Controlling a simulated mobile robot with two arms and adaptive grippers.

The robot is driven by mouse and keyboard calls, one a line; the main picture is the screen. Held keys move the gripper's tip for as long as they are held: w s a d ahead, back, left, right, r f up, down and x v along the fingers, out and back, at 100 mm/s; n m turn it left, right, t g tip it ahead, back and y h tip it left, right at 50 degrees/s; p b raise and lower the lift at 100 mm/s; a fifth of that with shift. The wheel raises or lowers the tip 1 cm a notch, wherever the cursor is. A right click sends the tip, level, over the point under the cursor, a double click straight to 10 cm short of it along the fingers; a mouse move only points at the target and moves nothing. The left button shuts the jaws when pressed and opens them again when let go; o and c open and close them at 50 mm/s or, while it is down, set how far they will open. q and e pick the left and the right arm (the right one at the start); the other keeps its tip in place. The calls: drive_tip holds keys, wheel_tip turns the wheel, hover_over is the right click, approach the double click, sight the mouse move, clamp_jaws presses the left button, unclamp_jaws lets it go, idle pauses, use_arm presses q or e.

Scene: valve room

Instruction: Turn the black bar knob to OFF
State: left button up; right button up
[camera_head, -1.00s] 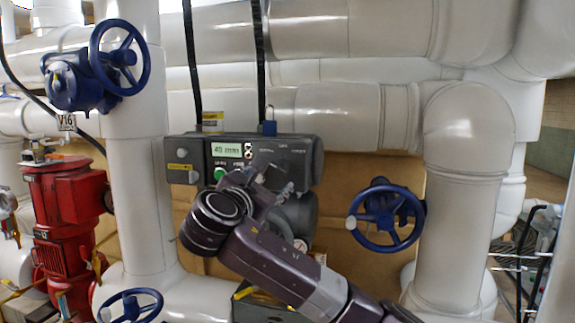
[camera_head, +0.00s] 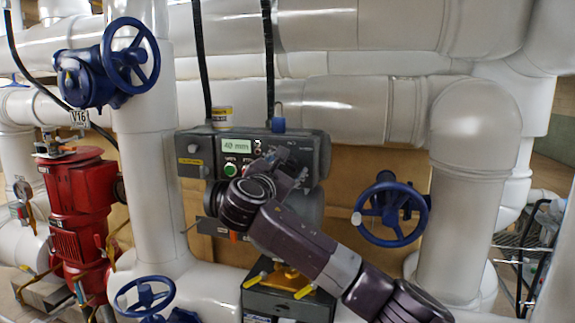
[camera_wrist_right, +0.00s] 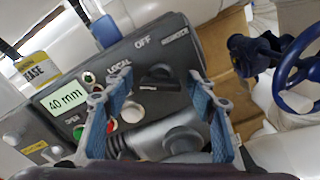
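The black bar knob (camera_wrist_right: 158,77) is on the grey control box in the right wrist view, among the labels LOCAL, OFF and a third one at the right. I cannot tell which label its bar points to. My right gripper (camera_wrist_right: 160,100) is open, its blue-padded fingers apart to the left and right of the knob in that view, with nothing between them. In the head view my right gripper (camera_head: 284,168) is in front of the right part of the control box (camera_head: 307,147) and hides the knob. My left gripper is not in view.
The box carries a "40 mm" display (camera_wrist_right: 65,96), a green button (camera_head: 230,169) and a red button (camera_wrist_right: 111,127). A grey cylindrical part (camera_wrist_right: 180,140) juts out below the knob. A blue handwheel (camera_head: 391,214) stands to the right. White pipes surround the box.

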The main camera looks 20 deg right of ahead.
drive_tip(key=c, duration=1)
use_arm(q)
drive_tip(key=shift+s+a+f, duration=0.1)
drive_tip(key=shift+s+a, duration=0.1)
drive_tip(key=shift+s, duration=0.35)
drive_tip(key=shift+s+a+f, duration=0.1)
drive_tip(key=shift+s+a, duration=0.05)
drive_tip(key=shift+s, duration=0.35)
use_arm(e)
drive_tip(key=shift+c, duration=0.5)
drive_tip(key=shift+f+m+b, duration=0.25)
drive_tip(key=shift+m+b, duration=0.75)
drive_tip(key=shift+b, duration=0.2)
drive_tip(key=m+b, duration=0.2)
drive_tip(key=shift+m, duration=0.3)
drive_tip(key=m+b, duration=0.3)
drive_tip(key=shift+m, duration=0.3)
use_arm(q)
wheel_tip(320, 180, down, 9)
drive_tip(key=b, duration=0.1)
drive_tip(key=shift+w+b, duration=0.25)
drive_tip(key=shift+b, duration=0.15)
use_arm(e)
drive_tip(key=shift+r+m, duration=0.15)
drive_tip(key=shift+m, duration=1.65)
